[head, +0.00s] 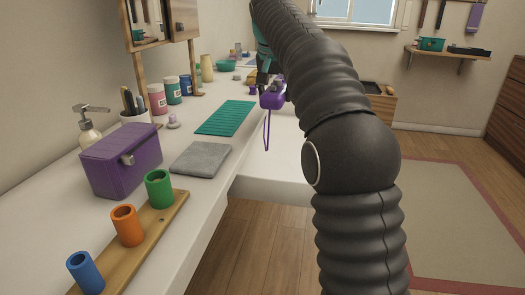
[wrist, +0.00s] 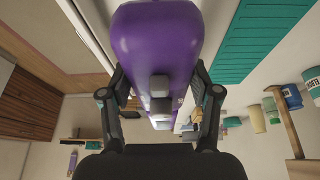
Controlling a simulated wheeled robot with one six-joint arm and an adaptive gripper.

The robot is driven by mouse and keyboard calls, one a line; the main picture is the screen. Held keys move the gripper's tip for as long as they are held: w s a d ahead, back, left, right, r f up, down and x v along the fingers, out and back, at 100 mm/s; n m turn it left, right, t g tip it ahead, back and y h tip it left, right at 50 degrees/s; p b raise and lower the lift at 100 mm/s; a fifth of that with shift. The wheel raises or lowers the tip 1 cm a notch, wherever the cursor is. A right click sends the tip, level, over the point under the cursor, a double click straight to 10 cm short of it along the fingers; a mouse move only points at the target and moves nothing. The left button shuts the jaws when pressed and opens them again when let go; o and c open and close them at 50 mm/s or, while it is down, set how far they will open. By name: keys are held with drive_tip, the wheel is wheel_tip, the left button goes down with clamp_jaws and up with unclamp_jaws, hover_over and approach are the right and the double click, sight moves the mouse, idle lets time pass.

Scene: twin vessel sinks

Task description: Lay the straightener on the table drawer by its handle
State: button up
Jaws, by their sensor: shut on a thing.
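A purple straightener (head: 272,99) with a thin purple cord loop hanging below it is held up at the far end of the white counter. My gripper (head: 265,82) is shut on it, partly hidden behind my arm. In the wrist view, the purple body (wrist: 155,40) fills the top middle, and the fingers of my gripper (wrist: 160,92) close on it from both sides. A white surface with a front panel (head: 272,188) juts out below it. A wooden drawer-like box (head: 383,108) stands farther back. I cannot tell which is the table drawer.
A teal ribbed mat (head: 226,118), a grey cloth (head: 201,159), a purple box (head: 120,160) and a wooden holder (head: 150,225) with coloured cups line the counter. Several jars (head: 157,99) stand along the wall. Floor to the right is open, with a rug (head: 450,200).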

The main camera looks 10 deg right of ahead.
drive_tip(key=s+d+f+b, duration=0.1)
drive_tip(key=d+f, duration=0.2)
drive_tip(key=d, duration=0.1)
drive_tip(key=s+d+f+b, duration=0.2)
drive_tip(key=d+f, duration=0.1)
drive_tip(key=d, duration=0.2)
drive_tip(key=s+d+f+b, duration=0.2)
drive_tip(key=d+f, duration=0.1)
drive_tip(key=d, duration=0.2)
drive_tip(key=shift+s+d+f, duration=0.1)
drive_tip(key=shift+d+f, duration=0.15)
drive_tip(key=shift+f, duration=0.4)
drive_tip(key=b, duration=0.1)
hover_over(289, 165)
drive_tip(key=s, duration=0.2)
drive_tip(key=f, duration=0.6)
drive_tip(key=shift+w+a+f, duration=0.2)
drive_tip(key=shift+w+f, duration=0.05)
drive_tip(key=shift+f, duration=0.05)
drive_tip(key=shift+f+b, duration=0.5)
drive_tip(key=shift+f, duration=1.55)
drive_tip(key=shift+f, duration=0.1)
drive_tip(key=o, duration=1.5)
drive_tip(key=shift+f, duration=0.1)
drive_tip(key=shift+o, duration=0.2)
